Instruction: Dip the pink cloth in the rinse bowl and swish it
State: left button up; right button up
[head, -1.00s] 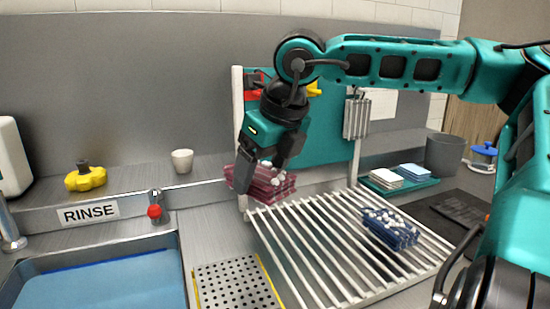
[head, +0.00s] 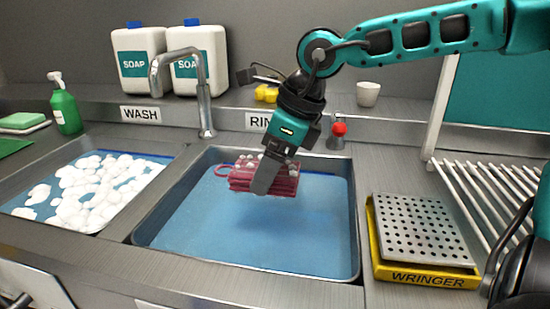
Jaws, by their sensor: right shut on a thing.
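The pink cloth (head: 285,186) is a folded pink bundle with a loop at its left side and white suds on top. My right gripper (head: 268,178) is shut on it. The cloth is over the rinse bowl (head: 190,259), a steel basin of clear blue water, toward its back. A darker patch shows on the water below the cloth. I cannot tell for sure whether the cloth touches the water. My left gripper is not in view.
The wash basin (head: 95,190) with foam is at left, the tap (head: 203,90) behind. A yellow wringer (head: 425,272) and a white rack (head: 490,190) stand at right. Soap jugs (head: 137,65), a white cup (head: 368,93) and a red knob (head: 338,129) are at the back.

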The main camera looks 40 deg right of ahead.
pick_arm(q)
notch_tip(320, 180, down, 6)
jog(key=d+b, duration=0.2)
jog(key=b, duration=0.7)
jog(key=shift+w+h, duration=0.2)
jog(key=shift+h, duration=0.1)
pick_arm(e)
jog(key=shift+f, duration=8.7)
